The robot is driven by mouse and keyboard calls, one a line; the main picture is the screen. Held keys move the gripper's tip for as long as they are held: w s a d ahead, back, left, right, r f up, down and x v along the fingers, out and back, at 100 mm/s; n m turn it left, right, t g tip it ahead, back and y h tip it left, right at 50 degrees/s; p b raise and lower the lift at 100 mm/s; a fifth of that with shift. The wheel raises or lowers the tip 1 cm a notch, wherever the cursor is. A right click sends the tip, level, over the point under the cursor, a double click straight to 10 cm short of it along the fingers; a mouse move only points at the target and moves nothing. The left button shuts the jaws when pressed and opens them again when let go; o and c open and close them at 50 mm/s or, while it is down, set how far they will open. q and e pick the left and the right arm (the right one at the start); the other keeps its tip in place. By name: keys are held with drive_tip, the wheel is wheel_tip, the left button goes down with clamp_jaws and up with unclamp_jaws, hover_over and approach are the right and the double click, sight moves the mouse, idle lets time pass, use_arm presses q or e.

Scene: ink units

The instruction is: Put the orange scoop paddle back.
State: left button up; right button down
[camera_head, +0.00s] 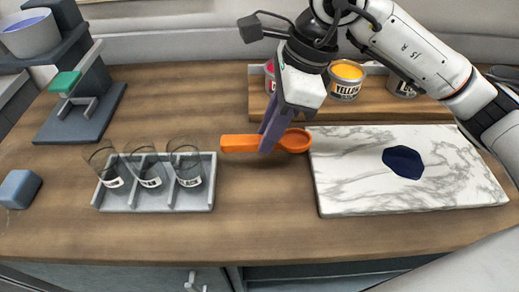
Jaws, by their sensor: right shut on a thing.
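The orange scoop paddle (241,143) is in the middle of the head view, lying roughly level with its handle to the left and its round scoop end to the right. My right gripper (270,141) comes down from above and is shut on the paddle near its middle. The paddle appears held above the wooden counter, left of the marble slab; the exact height is hard to tell. The gripper's fingers hide a short stretch of it. My left gripper is not in view.
A grey rack (143,197) holds three glass beakers on the left. A marble slab (350,189) carries a dark blue ink patch (403,161). Paint cans, including a yellow one (345,80), stand on a wooden tray (318,112) behind. A grey stand (82,118) and blue block (19,189) are left.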

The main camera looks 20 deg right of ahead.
drive_tip(key=f, duration=0.4)
drive_tip(key=shift+s, duration=0.35)
drive_tip(key=shift+w+f+p, duration=0.15)
drive_tip(key=shift+f+p, duration=0.2)
drive_tip(key=shift+f, duration=1.65)
drive_tip(key=shift+f, duration=0.1)
drive_tip(key=c, duration=1.6)
unclamp_jaws()
drive_tip(key=v, duration=1.2)
drive_tip(key=shift+d+b, duration=0.1)
drive_tip(key=shift+b, duration=0.3)
